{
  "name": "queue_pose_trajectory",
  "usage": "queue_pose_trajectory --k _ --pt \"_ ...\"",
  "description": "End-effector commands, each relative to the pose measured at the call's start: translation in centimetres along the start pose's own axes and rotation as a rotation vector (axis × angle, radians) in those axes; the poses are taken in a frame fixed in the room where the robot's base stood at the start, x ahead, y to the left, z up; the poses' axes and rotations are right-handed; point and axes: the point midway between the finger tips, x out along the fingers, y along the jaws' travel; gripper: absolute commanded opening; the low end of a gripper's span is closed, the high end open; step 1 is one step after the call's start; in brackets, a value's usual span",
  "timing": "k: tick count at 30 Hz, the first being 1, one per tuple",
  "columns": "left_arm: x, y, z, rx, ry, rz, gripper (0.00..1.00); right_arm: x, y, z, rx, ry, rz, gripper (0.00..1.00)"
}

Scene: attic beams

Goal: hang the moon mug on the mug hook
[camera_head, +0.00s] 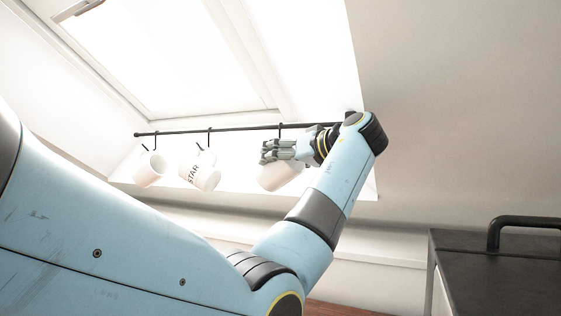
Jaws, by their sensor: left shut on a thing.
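My left gripper (268,152) is shut on a white mug (278,178) at the right part of a dark rail. The mug hangs just below the fingers; its print is not visible, so I cannot read whether it is the moon mug. A dark hook (281,130) on the rail sits right above the gripper. The fingers hide the mug's handle, and I cannot tell whether the handle touches the hook. My right gripper is not in view.
The dark rail (180,132) runs below a bright skylight (170,50). A STAR mug (207,178) and another white mug (150,169) hang tilted from hooks to the left. A dark cart top with a handle (525,222) stands at the lower right.

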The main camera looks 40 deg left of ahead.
Motion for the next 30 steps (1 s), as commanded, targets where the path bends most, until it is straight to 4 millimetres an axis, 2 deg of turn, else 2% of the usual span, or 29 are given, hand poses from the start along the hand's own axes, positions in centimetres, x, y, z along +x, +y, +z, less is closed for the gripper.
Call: queue_pose_trajectory --k 16,27,28,30 --pt "0.8 0.9 0.6 -0.001 0.001 0.000 0.22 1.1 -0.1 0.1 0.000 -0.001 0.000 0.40" --pt "0.8 0.9 0.6 -0.001 0.001 0.000 0.22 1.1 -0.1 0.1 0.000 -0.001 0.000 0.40" --pt "0.8 0.9 0.6 -0.001 0.001 0.000 0.77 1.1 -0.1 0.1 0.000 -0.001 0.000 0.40" --pt "0.8 0.9 0.6 -0.001 0.001 0.000 0.86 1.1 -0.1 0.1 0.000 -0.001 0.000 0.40"
